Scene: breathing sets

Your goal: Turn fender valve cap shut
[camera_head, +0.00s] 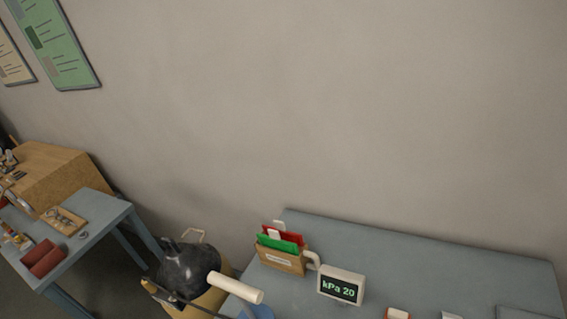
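I cannot make out a fender or its valve cap in this view. A display box (341,287) reading "kPa 20" stands on the grey-blue table (420,262) at the lower right. A cream cylinder (236,287), like a handle, shows at the bottom edge, above a blue rounded part (257,312) that is cut off by the frame. I cannot tell what these two belong to. My gripper is not in view.
A file box (280,262) with red and green folders stands on the right table beside a pale curved handle. A bin with a black bag (189,267) stands between the tables.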

